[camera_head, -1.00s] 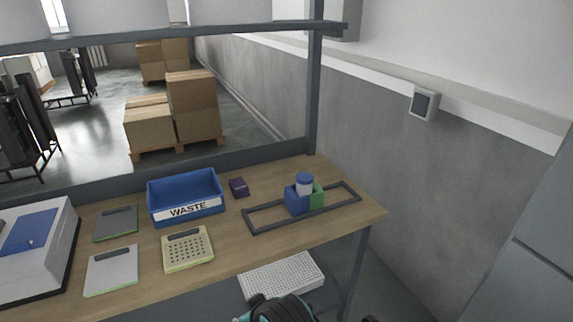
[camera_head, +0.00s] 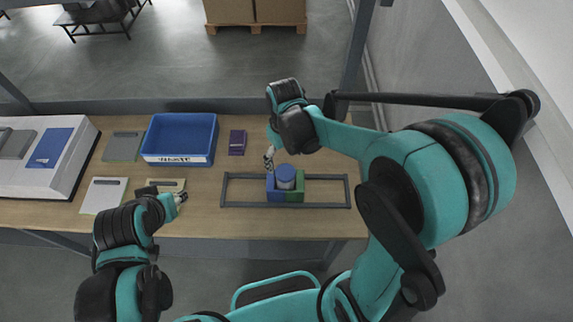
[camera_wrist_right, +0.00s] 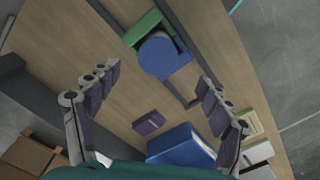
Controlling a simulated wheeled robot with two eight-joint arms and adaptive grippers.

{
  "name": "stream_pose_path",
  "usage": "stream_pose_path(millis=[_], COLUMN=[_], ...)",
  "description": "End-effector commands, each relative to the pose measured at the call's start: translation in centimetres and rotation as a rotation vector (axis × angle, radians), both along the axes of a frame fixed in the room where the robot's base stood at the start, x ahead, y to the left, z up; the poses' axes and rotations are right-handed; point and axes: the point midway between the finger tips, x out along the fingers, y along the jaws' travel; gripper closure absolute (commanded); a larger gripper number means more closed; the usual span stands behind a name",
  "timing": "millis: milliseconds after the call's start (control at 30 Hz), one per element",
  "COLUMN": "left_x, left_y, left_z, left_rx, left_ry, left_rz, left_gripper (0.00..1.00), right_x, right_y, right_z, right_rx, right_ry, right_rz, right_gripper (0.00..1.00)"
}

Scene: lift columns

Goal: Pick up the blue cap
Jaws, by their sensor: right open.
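The blue cap (camera_head: 286,172) sits on top of a pale bottle in a blue and green holder (camera_head: 297,192), inside a dark frame on the table. In the right wrist view the round blue cap (camera_wrist_right: 162,56) lies beyond the fingertips, beside the green part of the holder (camera_wrist_right: 145,26). My right gripper (camera_head: 269,158) is just to the left of the cap and above the table. In its wrist view the right gripper (camera_wrist_right: 158,76) has its fingers spread apart with nothing between them. My left gripper (camera_head: 181,197) is over the table's front edge; its jaws are too small to read.
A dark rectangular frame (camera_head: 328,206) surrounds the holder. A blue waste bin (camera_head: 180,115) and a small purple box (camera_head: 237,142) stand behind and to the left. Flat panels and a white box (camera_head: 75,160) fill the left. A dark post (camera_head: 356,50) rises behind.

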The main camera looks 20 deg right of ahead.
Motion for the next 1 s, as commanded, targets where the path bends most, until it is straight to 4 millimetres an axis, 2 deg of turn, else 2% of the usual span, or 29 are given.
stream_pose_path(millis=[500, 800, 867, 1000], left_x=[0.0, 0.0, 0.0, 0.0], left_y=[0.0, 0.0, 0.0, 0.0], left_z=[-1.7, -1.7, -1.7, -1.7], left_rx=[0.0, 0.0, 0.0, 0.0], left_ry=[0.0, 0.0, 0.0, 0.0], left_rz=[0.0, 0.0, 0.0, 0.0], left_gripper=[0.6, 0.6, 0.6, 0.6], right_x=[0.6, 0.6, 0.6, 0.6], right_y=[-0.4, -0.4, -0.4, -0.4], right_z=[-7.0, -7.5, -7.5, -7.5], right_rx=[0.0, 0.0, 0.0, 0.0], right_ry=[0.001, 0.001, 0.001, 0.001], right_rz=[0.001, 0.001, 0.0, 0.0], right_gripper=[0.2, 0.2, 0.34, 0.7])
